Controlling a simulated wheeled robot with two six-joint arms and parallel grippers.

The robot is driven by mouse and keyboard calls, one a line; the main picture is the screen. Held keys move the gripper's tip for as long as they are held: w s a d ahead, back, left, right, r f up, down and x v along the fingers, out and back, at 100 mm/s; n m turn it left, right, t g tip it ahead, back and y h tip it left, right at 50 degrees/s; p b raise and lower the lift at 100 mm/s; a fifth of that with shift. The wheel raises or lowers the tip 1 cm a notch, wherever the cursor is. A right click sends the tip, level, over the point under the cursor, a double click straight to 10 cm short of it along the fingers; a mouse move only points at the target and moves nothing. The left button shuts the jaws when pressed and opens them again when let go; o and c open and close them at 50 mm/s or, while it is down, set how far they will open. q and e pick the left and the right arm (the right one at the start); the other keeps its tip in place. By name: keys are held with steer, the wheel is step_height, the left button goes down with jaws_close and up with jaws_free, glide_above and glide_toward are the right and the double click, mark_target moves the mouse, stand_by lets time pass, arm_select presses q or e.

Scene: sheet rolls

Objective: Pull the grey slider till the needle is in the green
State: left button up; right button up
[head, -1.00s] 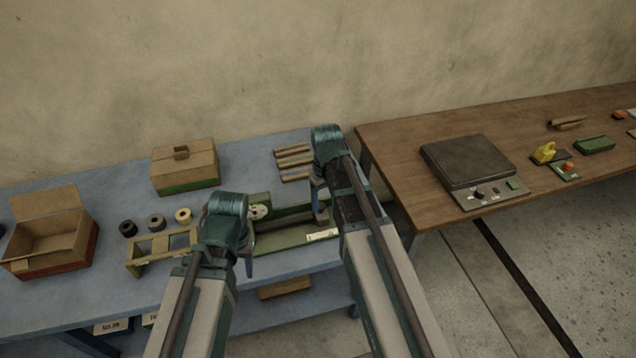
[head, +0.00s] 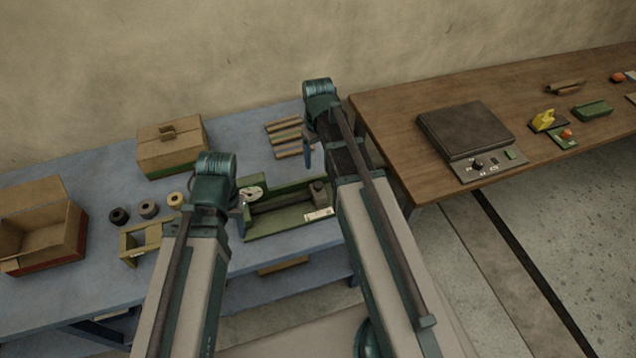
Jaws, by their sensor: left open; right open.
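The green gauge device (head: 290,222) lies on the blue table, a long tray with a round white dial (head: 252,193) at its left end. The grey slider (head: 319,191) sits in the channel near the right end. The needle and green zone are too small to read. My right gripper (head: 308,156) is open and empty, above and behind the slider, apart from it. My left gripper (head: 241,222) is open at the device's left end, by the dial; its fingers are mostly hidden by the arm, and I cannot tell if it touches the device.
A closed carton (head: 172,150) and an open carton (head: 40,235) stand left. Several tape rolls (head: 149,208) sit behind a yellowish stand (head: 140,243). Wooden strips (head: 288,140) lie behind the device. A brown table (head: 390,110) at right holds a dark scale (head: 465,130).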

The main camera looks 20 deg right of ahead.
mark_target(319, 184)
step_height(319, 184, down, 12)
steer(key=b, duration=1.1)
steer(key=shift+c, duration=0.2)
jaws_close()
stand_by(0.7)
